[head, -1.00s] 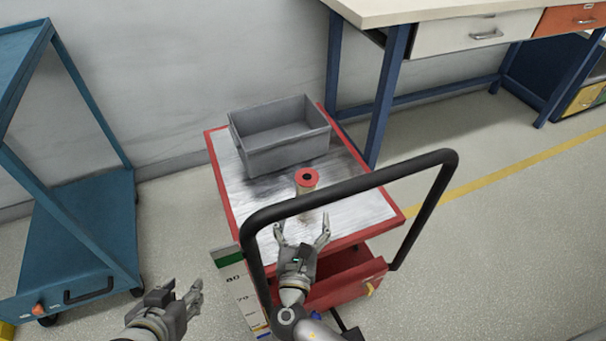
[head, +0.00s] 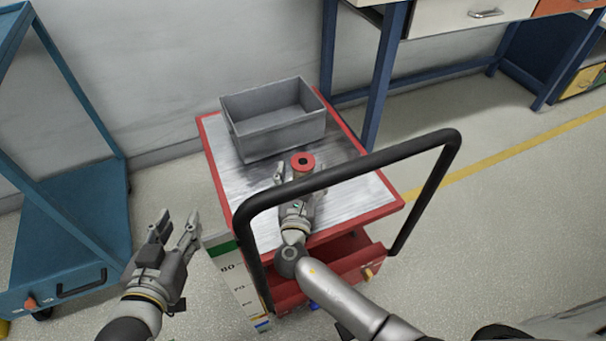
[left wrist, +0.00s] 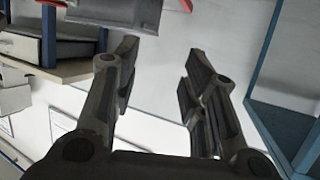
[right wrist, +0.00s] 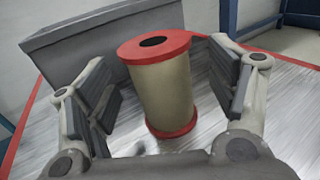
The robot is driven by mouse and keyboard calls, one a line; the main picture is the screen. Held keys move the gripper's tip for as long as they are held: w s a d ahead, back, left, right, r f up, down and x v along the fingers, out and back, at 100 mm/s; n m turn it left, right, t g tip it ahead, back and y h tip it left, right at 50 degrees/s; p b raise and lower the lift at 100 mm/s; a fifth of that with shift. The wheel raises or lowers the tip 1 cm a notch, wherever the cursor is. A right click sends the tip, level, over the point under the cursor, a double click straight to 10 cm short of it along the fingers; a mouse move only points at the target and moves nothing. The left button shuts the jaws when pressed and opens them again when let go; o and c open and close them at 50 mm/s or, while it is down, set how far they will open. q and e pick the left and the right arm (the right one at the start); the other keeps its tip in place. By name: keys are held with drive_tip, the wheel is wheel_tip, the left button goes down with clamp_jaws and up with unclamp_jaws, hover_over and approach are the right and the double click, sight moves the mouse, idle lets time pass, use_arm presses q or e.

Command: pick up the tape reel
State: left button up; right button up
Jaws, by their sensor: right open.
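The tape reel (head: 303,160) has red end flanges and a beige middle. It stands upright on the cart top, just in front of the grey bin. In the right wrist view the reel (right wrist: 160,88) stands between the open fingers of my right gripper (right wrist: 170,100), with gaps on both sides. My left gripper (head: 178,228) is open and empty, left of the cart.
The grey bin (head: 275,135) sits behind the reel on the red-edged cart top (head: 225,165). A black handle bar (head: 350,174) arches over the cart's near side. A blue rack (head: 75,230) stands left, and a workbench (head: 385,80) stands behind right.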

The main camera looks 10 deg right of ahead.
use_arm(q)
drive_tip(key=shift+w+d+r+t+h, duration=0.15)
drive_tip(key=shift+w+r+t, duration=0.15)
drive_tip(key=shift+r, duration=0.25)
drive_tip(key=shift+w+d+r+t+h, duration=0.15)
drive_tip(key=shift+r+t, duration=0.25)
drive_tip(key=shift+r, duration=0.15)
use_arm(e)
drive_tip(key=shift+x, duration=1.05)
drive_tip(key=c, duration=1.2)
